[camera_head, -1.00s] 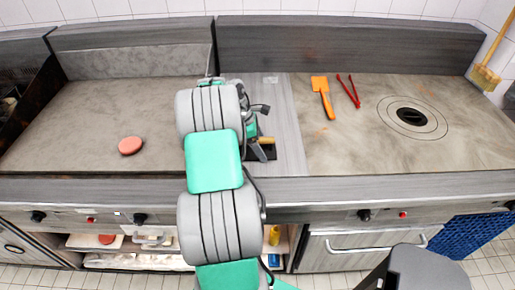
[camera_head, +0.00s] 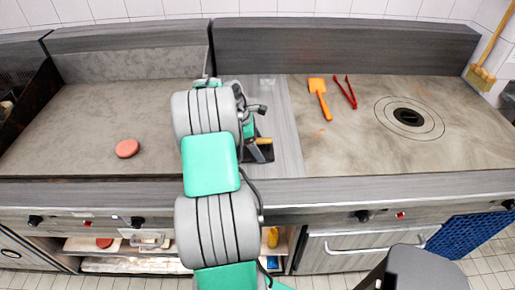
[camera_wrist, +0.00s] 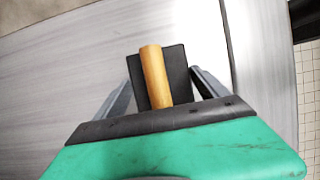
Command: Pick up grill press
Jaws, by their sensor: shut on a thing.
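The grill press is a dark flat plate with a wooden handle. In the wrist view, its plate (camera_wrist: 176,68) and handle (camera_wrist: 155,75) lie between the two fingers of my gripper (camera_wrist: 165,88). My gripper is shut on the grill press. In the head view, the press (camera_head: 264,152) shows beside my arm on the grey strip between the two cooking surfaces, with my gripper (camera_head: 256,142) at it. My arm hides part of the press, and I cannot tell whether its plate touches the surface.
A reddish patty (camera_head: 127,148) lies on the left griddle (camera_head: 70,120). An orange spatula (camera_head: 319,95) and red tongs (camera_head: 346,92) lie on the right surface, left of a round drain (camera_head: 409,117). A broom (camera_head: 487,60) stands at the far right.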

